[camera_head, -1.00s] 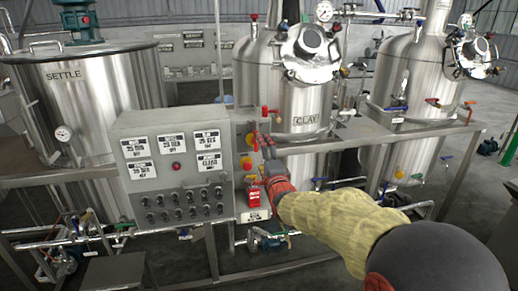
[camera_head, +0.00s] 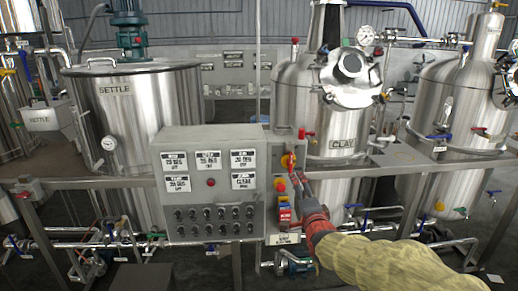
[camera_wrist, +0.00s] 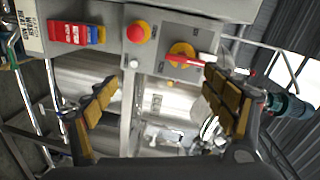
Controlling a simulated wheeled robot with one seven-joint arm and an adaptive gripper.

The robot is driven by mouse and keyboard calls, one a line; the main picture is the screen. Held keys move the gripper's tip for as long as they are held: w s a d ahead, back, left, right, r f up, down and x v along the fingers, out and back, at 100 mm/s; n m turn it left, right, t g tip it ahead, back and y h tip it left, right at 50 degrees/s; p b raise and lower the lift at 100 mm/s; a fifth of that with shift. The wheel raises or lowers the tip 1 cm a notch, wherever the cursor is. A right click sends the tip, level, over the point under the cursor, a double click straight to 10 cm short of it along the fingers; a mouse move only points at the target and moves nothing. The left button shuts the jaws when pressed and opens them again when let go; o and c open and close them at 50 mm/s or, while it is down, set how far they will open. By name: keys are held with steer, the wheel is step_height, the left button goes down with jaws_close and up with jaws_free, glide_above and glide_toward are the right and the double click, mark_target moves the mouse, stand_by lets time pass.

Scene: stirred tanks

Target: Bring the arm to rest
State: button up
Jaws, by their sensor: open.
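My gripper (camera_head: 297,178) is in front of the right part of the control panel in the head view, at the end of my arm in its yellowish sleeve. In the wrist view my gripper (camera_wrist: 160,98) is open, its two padded fingers wide apart with nothing held between them. Beyond the fingers are a red knob on a yellow base (camera_wrist: 139,32) and a red handle on a yellow disc (camera_wrist: 183,56). The right finger overlaps the handle's end in the picture; I cannot tell whether they touch.
The grey control box (camera_head: 211,200) carries white labels and rows of knobs. A red and blue switch (camera_wrist: 75,34) sits beside the red knob. Behind stand the SETTLE tank (camera_head: 150,130) and the CLAY tank (camera_head: 320,115). A metal rail (camera_head: 385,160) runs to the right.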

steer(key=s+f+n+g, duration=0.4)
steer(key=s+f, duration=0.1)
steer(key=f, duration=0.5)
steer(key=s+f+n+g, duration=0.3)
steer(key=s+n+g, duration=0.25)
steer(key=s, duration=0.85)
steer(key=s+r+n+p, duration=0.1)
steer(key=s+r+n, duration=0.2)
steer(key=s, duration=0.8)
steer(key=s+r+n+g+p, duration=0.1)
steer(key=s+r+n, duration=0.2)
steer(key=s+r, duration=0.4)
steer(key=s, duration=0.4)
steer(key=shift+s+a+r+p, duration=0.2)
steer(key=shift+a+r+p, duration=0.15)
steer(key=shift+a+p, duration=0.05)
steer(key=shift+g, duration=0.25)
